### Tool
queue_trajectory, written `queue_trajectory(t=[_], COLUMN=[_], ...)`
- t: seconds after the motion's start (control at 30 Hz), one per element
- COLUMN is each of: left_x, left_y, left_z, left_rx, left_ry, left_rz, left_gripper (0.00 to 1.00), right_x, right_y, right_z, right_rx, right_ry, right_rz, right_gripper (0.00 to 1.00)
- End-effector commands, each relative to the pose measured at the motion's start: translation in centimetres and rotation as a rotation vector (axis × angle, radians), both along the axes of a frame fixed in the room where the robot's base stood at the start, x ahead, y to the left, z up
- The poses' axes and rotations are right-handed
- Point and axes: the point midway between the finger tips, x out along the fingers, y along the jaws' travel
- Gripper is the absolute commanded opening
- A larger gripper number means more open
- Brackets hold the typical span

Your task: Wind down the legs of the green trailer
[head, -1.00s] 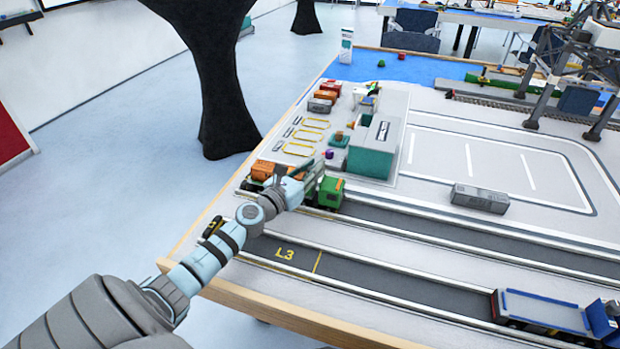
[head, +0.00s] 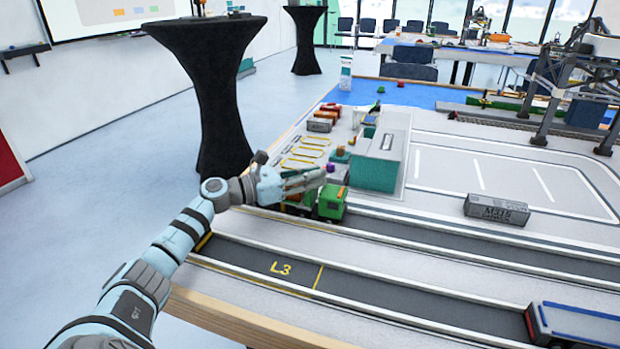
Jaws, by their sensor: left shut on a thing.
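The green truck (head: 332,203) stands on the far lane of the model terminal, left of the middle of the picture. Its trailer lies behind my left gripper (head: 308,181) and is mostly hidden; a bit of green shows under the gripper. My left arm comes in from the lower left, and the gripper is over the trailer, pointing right towards the cab. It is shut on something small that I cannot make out. The trailer's legs and any crank are hidden or too small to see. My right gripper is not in view.
A teal and grey building (head: 377,165) stands just behind the truck. A grey container (head: 496,209) lies on the pavement to the right. A blue trailer (head: 575,325) is at the lower right. The near lane marked L3 (head: 280,268) is clear. A gantry crane (head: 560,85) stands at the back right.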

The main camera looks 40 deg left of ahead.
Motion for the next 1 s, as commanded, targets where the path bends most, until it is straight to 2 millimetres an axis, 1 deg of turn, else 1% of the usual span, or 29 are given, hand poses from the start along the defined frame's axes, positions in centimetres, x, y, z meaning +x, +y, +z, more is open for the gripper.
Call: queue_trajectory(t=[0.3,0.33,0.43,0.67,0.77,0.87,1.0], left_x=[0.0,0.0,0.0,0.0,-0.2,-1.4,-4.1], left_y=[0.0,0.0,0.0,0.0,0.1,0.8,2.2], left_z=[-0.1,-0.1,-0.1,0.0,0.0,-0.1,-0.2], left_rx=[0.000,0.000,0.000,0.000,0.000,0.003,0.005], left_ry=[0.002,0.002,0.001,0.001,0.001,0.004,0.007], left_rz=[-0.001,-0.001,0.000,0.000,0.000,0.002,0.000], left_gripper=[0.00,0.24,0.41,0.41,0.41,0.41,0.41], right_x=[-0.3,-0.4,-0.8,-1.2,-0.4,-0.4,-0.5], right_y=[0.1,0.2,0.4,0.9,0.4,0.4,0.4], right_z=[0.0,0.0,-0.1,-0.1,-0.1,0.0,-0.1], right_rx=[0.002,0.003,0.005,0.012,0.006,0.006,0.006], right_ry=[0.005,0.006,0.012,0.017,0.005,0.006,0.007], right_rz=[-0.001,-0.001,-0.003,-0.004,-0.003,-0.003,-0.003], right_gripper=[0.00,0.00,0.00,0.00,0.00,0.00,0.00])
